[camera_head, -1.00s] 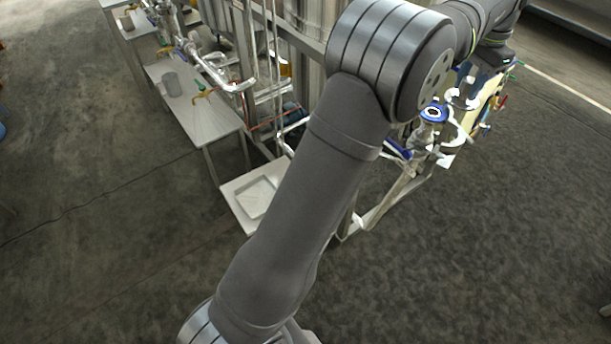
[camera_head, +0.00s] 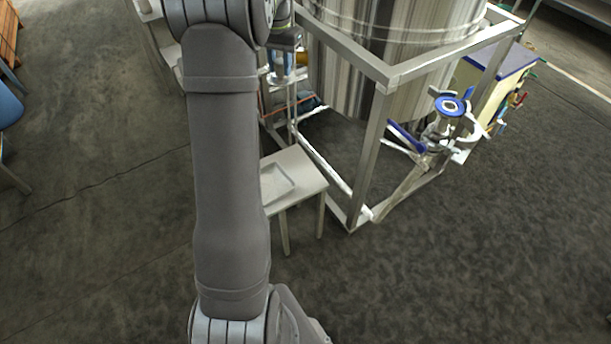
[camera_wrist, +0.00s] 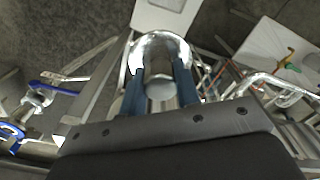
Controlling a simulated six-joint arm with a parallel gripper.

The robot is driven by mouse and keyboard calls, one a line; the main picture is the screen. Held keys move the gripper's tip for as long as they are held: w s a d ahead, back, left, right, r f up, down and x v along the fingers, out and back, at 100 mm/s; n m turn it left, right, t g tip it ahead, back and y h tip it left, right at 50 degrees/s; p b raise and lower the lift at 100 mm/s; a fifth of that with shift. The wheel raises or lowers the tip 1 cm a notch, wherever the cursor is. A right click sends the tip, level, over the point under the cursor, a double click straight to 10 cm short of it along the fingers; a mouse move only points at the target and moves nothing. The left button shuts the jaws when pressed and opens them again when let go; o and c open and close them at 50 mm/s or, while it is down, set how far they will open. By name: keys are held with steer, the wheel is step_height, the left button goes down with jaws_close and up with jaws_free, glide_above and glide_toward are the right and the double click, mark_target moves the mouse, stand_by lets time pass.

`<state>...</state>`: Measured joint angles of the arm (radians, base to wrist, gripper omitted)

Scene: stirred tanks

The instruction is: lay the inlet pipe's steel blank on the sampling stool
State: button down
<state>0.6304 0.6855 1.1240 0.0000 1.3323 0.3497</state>
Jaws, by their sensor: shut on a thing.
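My gripper (camera_wrist: 160,72) has blue fingers closed on the steel blank (camera_wrist: 159,46), a shiny round piece with a stub between the fingers, in the wrist view. In the head view my gripper (camera_head: 281,68) hangs beside the tank frame, beyond the stool; the blank is hard to make out there. The sampling stool (camera_head: 308,178) is a small pale table with a shallow square recess on top, bare where it shows; my arm hides its left part. A pale flat surface at the top of the wrist view (camera_wrist: 168,12) looks like this stool, with the blank apart from it.
The steel tank (camera_head: 400,45) stands in a square metal frame (camera_head: 370,150) right of the stool. A valve with a blue ring (camera_head: 450,106) sits at the frame's right. A blue chair (camera_head: 8,108) is at the far left. Floor in front is clear.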

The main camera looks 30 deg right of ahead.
steer(key=w+a+f+n, duration=0.2)
steer(key=a+f, duration=0.2)
steer(key=a, duration=0.4)
steer(key=w+a+f+n, duration=0.1)
steer(key=w+a+f, duration=0.2)
steer(key=a, duration=0.5)
steer(key=w+a+f+n, duration=0.2)
steer(key=a+f, duration=0.2)
steer(key=a, duration=0.4)
steer(key=s+d+f+m, duration=0.2)
steer(key=s+d+f, duration=0.4)
steer(key=d+f, duration=0.45)
steer(key=s+d+f+m, duration=0.2)
steer(key=s+d+f, duration=0.5)
steer(key=d, duration=0.6)
steer(key=s+d+f+m, duration=0.2)
steer(key=s+d+f, duration=0.4)
steer(key=d+f, duration=0.4)
steer(key=w+f, duration=0.2)
steer(key=w, duration=0.1)
steer(key=w+a+f, duration=0.1)
steer(key=w+f, duration=0.1)
steer(key=w, duration=0.2)
steer(key=w+a+f, duration=0.1)
steer(key=w+f, duration=0.1)
steer(key=w, duration=0.1)
steer(key=shift+w+a, duration=0.15)
steer(key=shift+w, duration=0.15)
steer(key=shift+f, duration=1.95)
steer(key=shift+f, duration=0.1)
